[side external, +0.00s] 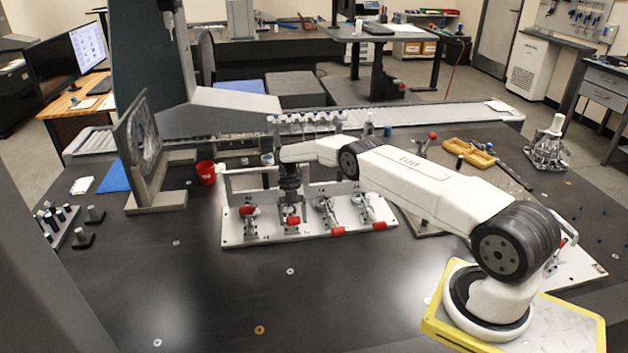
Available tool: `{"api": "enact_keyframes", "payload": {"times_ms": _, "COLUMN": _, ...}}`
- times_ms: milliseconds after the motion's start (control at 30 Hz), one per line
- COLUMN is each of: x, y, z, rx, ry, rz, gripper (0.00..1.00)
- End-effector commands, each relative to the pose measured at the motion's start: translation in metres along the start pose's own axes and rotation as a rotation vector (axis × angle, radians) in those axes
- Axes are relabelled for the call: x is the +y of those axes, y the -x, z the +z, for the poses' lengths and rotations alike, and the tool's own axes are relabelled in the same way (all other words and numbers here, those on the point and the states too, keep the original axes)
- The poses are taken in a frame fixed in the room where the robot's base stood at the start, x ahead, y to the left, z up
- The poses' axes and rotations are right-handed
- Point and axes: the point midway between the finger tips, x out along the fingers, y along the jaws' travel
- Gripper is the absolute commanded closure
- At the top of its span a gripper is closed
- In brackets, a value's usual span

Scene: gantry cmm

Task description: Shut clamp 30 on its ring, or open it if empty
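A light grey fixture plate (268,237) in the middle of the dark table carries a row of several toggle clamps with red handle grips. The leftmost clamp (249,225) has its red grip raised close to its body. The second clamp (290,213) has its red grip low at the front. The third clamp (325,209) and the rightmost clamp (361,206) have their grips down at the plate's front edge. Number labels are too small to read, so I cannot tell which is clamp 30, nor see rings clearly. My gripper (291,196) points down just above the second clamp; its fingers are unclear.
A rail of pale blocks (305,120) stands behind the plate. A red cup (206,172) and an upright framed disc (145,145) are at left. Yellow trays (470,152) and another red-knobbed clamp (432,137) are at right. The table's front is mostly clear.

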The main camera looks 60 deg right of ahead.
Motion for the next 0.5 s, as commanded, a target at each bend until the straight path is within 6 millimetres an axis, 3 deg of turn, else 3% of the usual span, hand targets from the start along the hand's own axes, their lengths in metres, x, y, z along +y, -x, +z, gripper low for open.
{"api": "enact_keyframes", "payload": {"times_ms": 500, "x": -0.0001, "y": 0.0019, "z": -0.0001, "rx": 0.001, "ry": 0.0, "rz": -0.001, "gripper": 0.03}}
